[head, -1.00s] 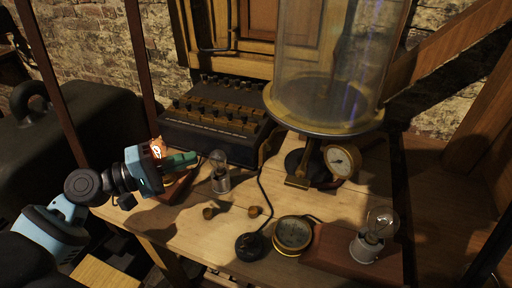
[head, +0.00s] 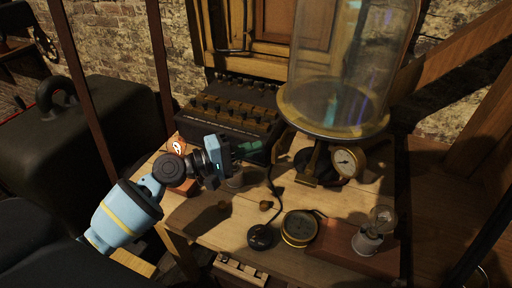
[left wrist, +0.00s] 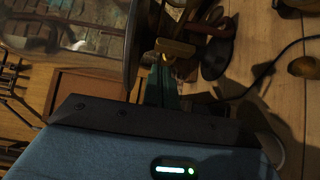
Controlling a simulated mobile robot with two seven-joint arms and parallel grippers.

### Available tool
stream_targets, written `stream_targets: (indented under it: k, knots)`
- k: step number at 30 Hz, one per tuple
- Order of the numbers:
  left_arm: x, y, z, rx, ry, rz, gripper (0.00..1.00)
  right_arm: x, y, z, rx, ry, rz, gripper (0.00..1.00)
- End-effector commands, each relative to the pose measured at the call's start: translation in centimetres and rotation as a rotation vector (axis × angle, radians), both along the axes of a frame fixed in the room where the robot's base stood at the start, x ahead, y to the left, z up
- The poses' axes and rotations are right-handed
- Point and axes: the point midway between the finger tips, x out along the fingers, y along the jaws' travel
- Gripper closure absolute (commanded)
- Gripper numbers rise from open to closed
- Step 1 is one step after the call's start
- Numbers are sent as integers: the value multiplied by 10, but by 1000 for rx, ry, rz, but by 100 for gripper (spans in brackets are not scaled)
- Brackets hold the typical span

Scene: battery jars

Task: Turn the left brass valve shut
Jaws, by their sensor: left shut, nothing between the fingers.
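My left gripper (head: 258,146) is shut and empty, held above the table at the front of the black battery box. Its closed green fingers (left wrist: 162,86) also show in the left wrist view. A brass fitting (head: 305,181) sits low on the stand under the glass bell jar (head: 340,70), to the right of the fingers and apart from them in the head view. In the left wrist view the brass fitting (left wrist: 175,48) appears just beyond the fingertips. I cannot tell for certain which brass part is the left valve. My right gripper is not in view.
Small brass knobs (head: 265,205) lie on the wooden table. A brass gauge (head: 346,162) is beside the jar stand. A round dial (head: 299,228), a black cabled piece (head: 260,237) and a bulb (head: 382,218) stand nearer the front. The black battery box (head: 225,125) is behind.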

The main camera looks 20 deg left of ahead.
Motion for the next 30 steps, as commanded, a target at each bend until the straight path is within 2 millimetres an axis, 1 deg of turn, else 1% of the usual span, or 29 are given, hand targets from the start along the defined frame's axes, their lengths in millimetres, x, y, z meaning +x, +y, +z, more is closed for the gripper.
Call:
stream_targets:
  k: [1, 3, 9, 20, 30]
  knots:
    - [0, -6, 6, 0, -6, 1, 100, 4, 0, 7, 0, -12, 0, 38]
    - [0, -12, 4, 0, -4, 2, 100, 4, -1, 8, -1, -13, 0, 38]
    - [-1, -19, 1, 1, -1, 1, 100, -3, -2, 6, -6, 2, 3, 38]
    - [0, -18, 0, 1, 1, 2, 100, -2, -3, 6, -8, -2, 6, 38]
    - [9, -12, 1, 1, 1, 2, 100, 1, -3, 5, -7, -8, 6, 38]
